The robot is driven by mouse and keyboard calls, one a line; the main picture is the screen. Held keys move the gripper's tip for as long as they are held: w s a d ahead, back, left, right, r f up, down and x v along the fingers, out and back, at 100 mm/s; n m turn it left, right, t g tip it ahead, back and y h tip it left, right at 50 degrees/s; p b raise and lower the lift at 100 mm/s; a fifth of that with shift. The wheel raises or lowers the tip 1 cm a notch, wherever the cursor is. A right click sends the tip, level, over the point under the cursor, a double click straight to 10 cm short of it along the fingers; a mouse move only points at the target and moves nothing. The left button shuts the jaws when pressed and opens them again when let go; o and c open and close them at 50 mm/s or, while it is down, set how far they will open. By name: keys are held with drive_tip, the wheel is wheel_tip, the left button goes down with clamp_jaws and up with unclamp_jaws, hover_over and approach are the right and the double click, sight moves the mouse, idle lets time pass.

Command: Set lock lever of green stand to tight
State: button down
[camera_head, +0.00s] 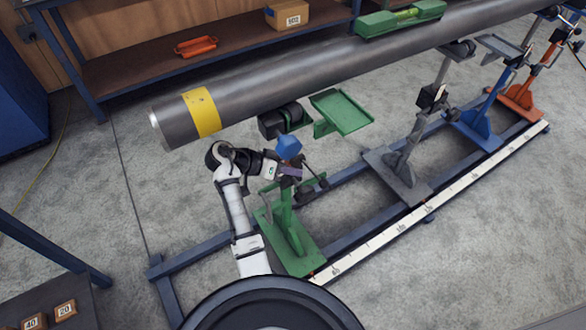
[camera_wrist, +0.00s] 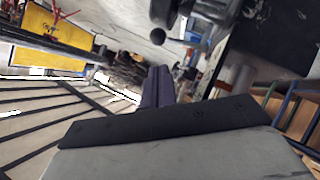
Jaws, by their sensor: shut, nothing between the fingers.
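The green stand (camera_head: 292,245) stands on the blue rail below the near end of the pipe. A dark rod with a black end (camera_head: 315,178), possibly its lock lever, sticks out from the column just right of my gripper. My gripper (camera_head: 291,172) is at the upper part of the stand's column, shut and empty. In the wrist view its purple fingers (camera_wrist: 156,88) are together. A black ball knob (camera_wrist: 158,36) on dark metal parts shows just beyond the fingertips there, apart from them in the picture. I cannot tell the lever's exact setting; my arm hides part of the column.
The grey pipe (camera_head: 300,75) with a yellow band (camera_head: 201,112) runs above the stands. A black roller (camera_head: 281,120) and a green tray (camera_head: 342,112) lie close above my gripper. Grey (camera_head: 398,172), blue (camera_head: 478,120) and orange (camera_head: 520,95) stands follow rightward. Floor left is open.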

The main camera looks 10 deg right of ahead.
sight(320, 180)
drive_tip(key=p+x, duration=0.1)
drive_tip(key=x, duration=0.6)
drive_tip(key=shift+d, duration=0.1)
drive_tip(key=shift+s+d+f+m+t+y+b, duration=0.1)
drive_tip(key=shift+s+f+m+t+y+b, duration=0.1)
drive_tip(key=shift+f+b, duration=0.25)
drive_tip(key=shift+s+f+m+t+y+b, duration=0.1)
drive_tip(key=shift+f+m+t+b, duration=0.1)
drive_tip(key=shift+f+b, duration=0.25)
drive_tip(key=shift+r, duration=0.2)
